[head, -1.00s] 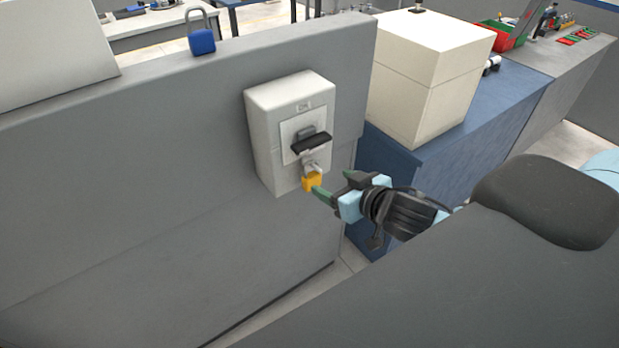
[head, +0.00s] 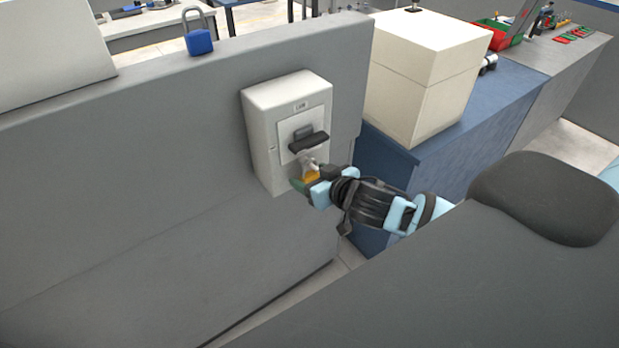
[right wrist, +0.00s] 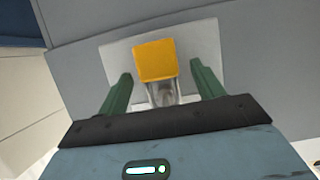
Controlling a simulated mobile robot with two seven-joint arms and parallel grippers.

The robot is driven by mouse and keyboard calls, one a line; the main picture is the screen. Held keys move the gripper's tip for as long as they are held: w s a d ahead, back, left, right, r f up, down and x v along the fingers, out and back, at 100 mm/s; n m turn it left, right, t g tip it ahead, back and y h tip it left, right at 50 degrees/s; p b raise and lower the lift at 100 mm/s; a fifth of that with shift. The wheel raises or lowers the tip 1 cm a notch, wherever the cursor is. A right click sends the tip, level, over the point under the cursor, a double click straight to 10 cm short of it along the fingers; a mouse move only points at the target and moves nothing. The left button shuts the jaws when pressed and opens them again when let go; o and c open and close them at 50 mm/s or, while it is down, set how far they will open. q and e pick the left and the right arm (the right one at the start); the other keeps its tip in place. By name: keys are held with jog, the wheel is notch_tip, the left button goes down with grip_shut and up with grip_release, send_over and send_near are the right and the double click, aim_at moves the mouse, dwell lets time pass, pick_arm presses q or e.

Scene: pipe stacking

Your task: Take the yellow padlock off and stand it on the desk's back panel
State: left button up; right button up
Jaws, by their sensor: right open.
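The yellow padlock (head: 311,176) hangs by its shackle below the black handle (head: 309,143) of a white switch box (head: 262,140). In the right wrist view the yellow padlock (right wrist: 156,61) shows its body, with the metal shackle below it in the picture. My right gripper (head: 312,182) is at the padlock and partly hides it. In the right wrist view my right gripper (right wrist: 162,88) is open, one green finger on each side of the padlock, with gaps to both. The desk's back panel (head: 130,130) is grey and carries the box. My left gripper is not in view.
A blue padlock (head: 199,42) stands on the panel's top edge. A pale box (head: 428,75) sits on a blue cabinet (head: 480,115) to the right. The top edge right of the blue padlock is clear.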

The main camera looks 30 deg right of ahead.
jog(key=c, duration=1.1)
jog(key=shift+r, duration=0.15)
